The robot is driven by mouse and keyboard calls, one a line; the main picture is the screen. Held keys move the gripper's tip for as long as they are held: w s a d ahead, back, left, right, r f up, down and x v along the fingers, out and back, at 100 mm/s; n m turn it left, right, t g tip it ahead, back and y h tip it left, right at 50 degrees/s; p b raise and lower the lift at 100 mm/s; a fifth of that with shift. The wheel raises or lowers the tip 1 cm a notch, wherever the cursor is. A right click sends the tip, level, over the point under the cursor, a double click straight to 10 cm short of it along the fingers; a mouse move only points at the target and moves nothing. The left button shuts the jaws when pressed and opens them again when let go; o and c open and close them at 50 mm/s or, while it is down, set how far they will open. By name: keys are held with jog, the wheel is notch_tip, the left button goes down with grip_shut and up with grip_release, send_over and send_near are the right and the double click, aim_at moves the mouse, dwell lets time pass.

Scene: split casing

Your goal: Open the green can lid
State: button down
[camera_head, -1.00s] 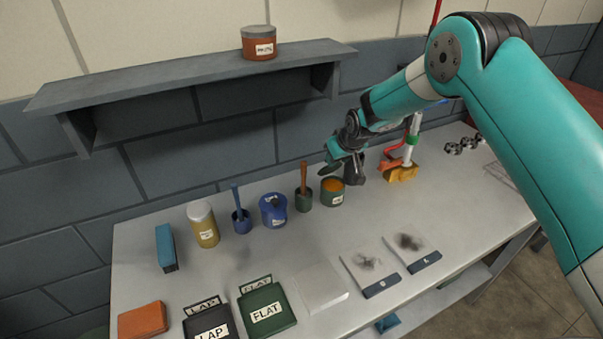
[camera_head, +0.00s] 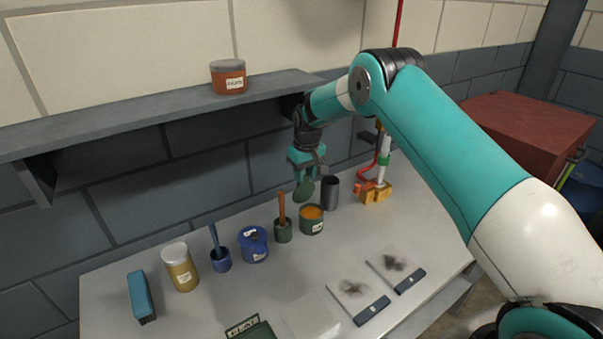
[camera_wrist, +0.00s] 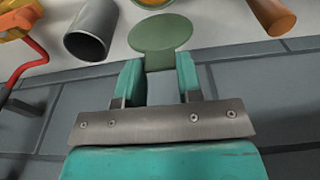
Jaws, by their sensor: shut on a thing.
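The green can (camera_head: 312,226) stands on the bench with its top open and orange contents showing. In the wrist view only a sliver of it shows at the top edge, behind the lid. The round green lid (camera_head: 304,190) is above and just behind the can and looks steeply tilted. It also shows in the wrist view (camera_wrist: 160,33), its narrow tab between my two fingers. My gripper (camera_wrist: 159,72) is shut on that tab. I cannot tell whether the lid's lower edge still touches the can.
A dark grey cup (camera_head: 330,194) stands right behind the can. A green pot (camera_head: 283,232) with a brown handle is close on its left, then a blue can (camera_head: 253,246). A shelf (camera_head: 120,118) overhangs the back left.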

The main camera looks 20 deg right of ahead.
jog(key=shift+s+d+f, duration=0.1)
jog(key=shift+s+d, duration=0.05)
jog(key=shift+d, duration=0.05)
jog(key=c, duration=0.8)
grip_release()
jog(key=shift+o, duration=0.2)
jog(key=shift+a, duration=0.15)
notch_tip(320, 180, up, 12)
jog(key=s+b, duration=0.1)
jog(key=b, duration=0.3)
